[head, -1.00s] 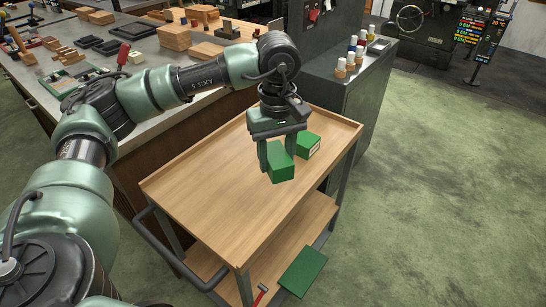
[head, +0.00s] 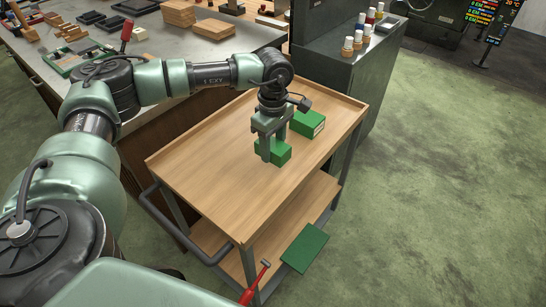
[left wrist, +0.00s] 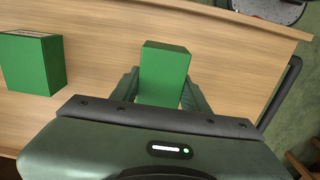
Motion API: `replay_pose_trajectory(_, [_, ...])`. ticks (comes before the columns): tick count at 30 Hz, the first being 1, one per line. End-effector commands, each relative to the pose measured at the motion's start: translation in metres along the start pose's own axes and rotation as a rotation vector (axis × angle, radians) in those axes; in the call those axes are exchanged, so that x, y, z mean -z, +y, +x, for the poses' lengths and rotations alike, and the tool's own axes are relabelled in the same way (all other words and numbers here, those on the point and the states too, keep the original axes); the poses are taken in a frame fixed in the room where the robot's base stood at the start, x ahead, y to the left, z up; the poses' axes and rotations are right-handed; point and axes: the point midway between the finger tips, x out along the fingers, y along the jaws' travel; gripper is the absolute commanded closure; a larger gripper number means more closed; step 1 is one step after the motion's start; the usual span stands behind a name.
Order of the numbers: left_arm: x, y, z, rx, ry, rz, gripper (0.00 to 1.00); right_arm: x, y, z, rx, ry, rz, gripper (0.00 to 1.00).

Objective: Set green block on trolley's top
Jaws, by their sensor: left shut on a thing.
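The trolley (head: 215,185) has a light wooden top with a raised rim and a lower shelf. My left gripper (head: 273,148) points down over the top, shut on a green block (head: 280,154). The block is on the wooden top or just above it; I cannot tell which. In the left wrist view the block (left wrist: 164,75) sits between the two fingers of the gripper (left wrist: 163,98), with the wooden top (left wrist: 105,50) behind it. My right gripper is not in view.
A green box with a pale label (head: 307,124) stands on the top behind the block, and it also shows in the left wrist view (left wrist: 33,64). A flat green thing (head: 304,248) and a red-handled tool (head: 255,283) are low down. The top's front left is clear.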

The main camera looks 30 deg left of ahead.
Motion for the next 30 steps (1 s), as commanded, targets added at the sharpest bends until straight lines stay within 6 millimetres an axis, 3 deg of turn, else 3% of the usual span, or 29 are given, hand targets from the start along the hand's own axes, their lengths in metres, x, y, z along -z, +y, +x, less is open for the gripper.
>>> replay_pose_trajectory(12, [0.000,0.000,0.047,0.000,0.000,0.001,1.00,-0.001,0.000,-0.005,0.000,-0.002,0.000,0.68])
replay_pose_trajectory(24, [0.000,0.000,0.053,-0.001,0.000,0.001,1.00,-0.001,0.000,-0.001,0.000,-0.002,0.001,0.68])
replay_pose_trajectory(25, [0.000,0.000,0.053,-0.001,0.000,0.001,0.49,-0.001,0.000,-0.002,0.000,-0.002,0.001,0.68])
replay_pose_trajectory(27, [0.000,0.000,0.052,-0.001,0.000,0.001,0.33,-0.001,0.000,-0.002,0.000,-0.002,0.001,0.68])
replay_pose_trajectory(30, [0.000,0.000,0.052,-0.001,0.000,0.001,0.33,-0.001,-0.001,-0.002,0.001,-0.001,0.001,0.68])
